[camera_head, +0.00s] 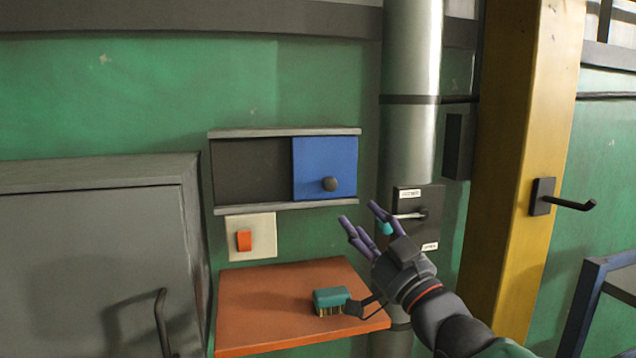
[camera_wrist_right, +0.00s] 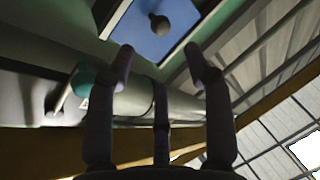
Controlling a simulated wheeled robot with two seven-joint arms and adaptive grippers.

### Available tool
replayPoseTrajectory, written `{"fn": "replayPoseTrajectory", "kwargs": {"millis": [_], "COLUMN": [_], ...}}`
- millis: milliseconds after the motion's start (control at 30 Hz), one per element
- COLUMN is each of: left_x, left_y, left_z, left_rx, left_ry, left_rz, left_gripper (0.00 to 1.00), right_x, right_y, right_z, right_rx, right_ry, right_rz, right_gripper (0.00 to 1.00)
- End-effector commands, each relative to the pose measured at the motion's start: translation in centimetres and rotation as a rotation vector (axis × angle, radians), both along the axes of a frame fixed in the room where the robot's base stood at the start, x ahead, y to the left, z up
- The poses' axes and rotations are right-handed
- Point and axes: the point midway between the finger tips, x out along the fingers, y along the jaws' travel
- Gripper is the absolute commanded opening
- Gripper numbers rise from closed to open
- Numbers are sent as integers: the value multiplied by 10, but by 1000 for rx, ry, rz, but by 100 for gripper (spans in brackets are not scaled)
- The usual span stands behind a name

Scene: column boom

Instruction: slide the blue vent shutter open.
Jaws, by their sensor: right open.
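The blue vent shutter (camera_head: 321,160) sits between two grey rails on the green wall, covering the right part of the frame. The dark vent opening (camera_head: 252,169) shows to its left. A dark round knob (camera_head: 330,184) is on the shutter's lower right. My right gripper (camera_head: 360,222) is open and empty, below and right of the shutter, apart from it. In the right wrist view the shutter (camera_wrist_right: 140,38) and its knob (camera_wrist_right: 159,24) appear beyond the open fingers (camera_wrist_right: 160,65). My left gripper is not in view.
An orange shelf (camera_head: 260,300) below holds a teal brush (camera_head: 331,300). An orange switch (camera_head: 244,240) is under the vent. A lever box (camera_head: 417,216) is on the grey pipe (camera_head: 410,90). A yellow column (camera_head: 525,150) with a hook stands right; a grey cabinet (camera_head: 90,250) stands left.

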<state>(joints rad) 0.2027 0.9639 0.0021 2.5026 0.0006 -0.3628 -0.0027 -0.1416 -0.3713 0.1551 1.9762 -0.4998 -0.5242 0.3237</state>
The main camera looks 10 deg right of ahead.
Motion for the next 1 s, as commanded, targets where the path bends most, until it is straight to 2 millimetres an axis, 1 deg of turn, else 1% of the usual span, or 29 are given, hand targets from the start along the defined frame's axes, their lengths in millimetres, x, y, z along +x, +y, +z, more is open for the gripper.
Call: {"fn": "replayPoseTrajectory", "kwargs": {"millis": [133,267,500,700,800,1000], "left_x": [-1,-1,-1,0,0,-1], "left_y": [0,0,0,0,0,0], "left_z": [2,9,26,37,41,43], "left_rx": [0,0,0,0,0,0], "left_ry": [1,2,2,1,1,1], "left_rz": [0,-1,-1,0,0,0], "left_gripper": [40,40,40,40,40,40], "right_x": [4,16,53,79,87,96], "right_y": [1,5,16,23,25,27], "right_z": [2,9,24,35,39,41], "right_rx": [1,0,0,1,1,0], "right_ry": [0,1,3,1,0,0], "right_rz": [0,0,2,1,0,0], "right_gripper": [52,52,52,52,52,52]}}
